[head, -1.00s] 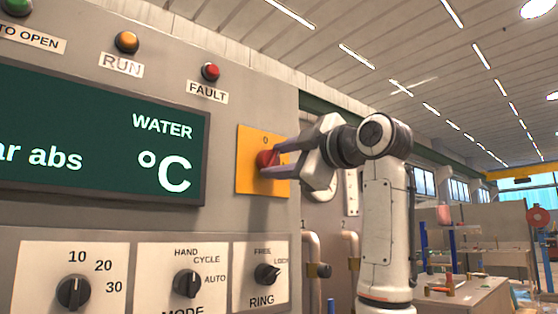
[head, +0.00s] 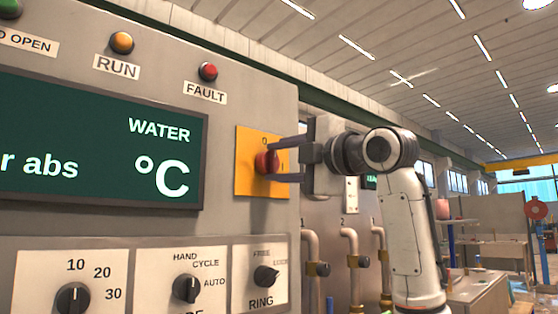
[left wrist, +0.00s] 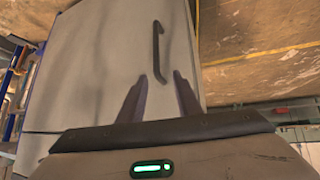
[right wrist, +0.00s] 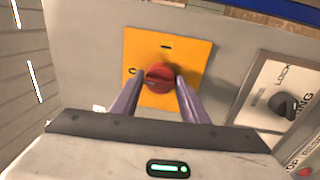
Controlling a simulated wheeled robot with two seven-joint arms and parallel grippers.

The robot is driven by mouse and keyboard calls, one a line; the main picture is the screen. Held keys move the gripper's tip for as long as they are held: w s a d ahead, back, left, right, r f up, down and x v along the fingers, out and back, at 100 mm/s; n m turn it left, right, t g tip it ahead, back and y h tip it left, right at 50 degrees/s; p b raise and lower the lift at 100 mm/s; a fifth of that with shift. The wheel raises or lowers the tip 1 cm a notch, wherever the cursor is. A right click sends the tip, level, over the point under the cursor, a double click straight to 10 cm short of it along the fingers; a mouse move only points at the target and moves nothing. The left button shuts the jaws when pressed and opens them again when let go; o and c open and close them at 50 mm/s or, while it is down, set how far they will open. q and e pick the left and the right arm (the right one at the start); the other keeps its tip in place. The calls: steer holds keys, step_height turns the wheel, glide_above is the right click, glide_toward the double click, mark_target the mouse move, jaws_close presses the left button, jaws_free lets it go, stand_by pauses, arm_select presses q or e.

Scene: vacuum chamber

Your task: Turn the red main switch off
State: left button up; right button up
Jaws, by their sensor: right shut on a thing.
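The red main switch (head: 266,162) is a round red knob on a yellow plate (head: 245,145) at the right edge of the panel. The plate has a 0 above the knob and an I to its right in the head view. My right gripper (head: 279,164) is shut on the knob, one finger above and one below. The right wrist view shows the knob (right wrist: 160,77) between the fingertips, with a dark line running roughly left to right across it. Its exact setting is hard to tell. My left gripper (left wrist: 160,85) is open and empty, before a pale panel with a dark handle.
The RING knob (head: 266,275) and MODE knob (head: 186,288) sit below the switch. A dark display (head: 100,140) lies to its left, with the FAULT lamp (head: 208,71) above. Pipes (head: 350,255) stand behind, right of the panel edge.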

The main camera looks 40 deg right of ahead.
steer(key=shift+w+a+f, duration=0.15)
steer(key=shift+f, duration=0.2)
steer(key=o, duration=1)
steer(key=shift+r, duration=0.15)
steer(key=s+b, duration=0.2)
steer(key=s, duration=0.8)
steer(key=shift+s+d+f, duration=0.2)
steer(key=shift+d+f, duration=0.25)
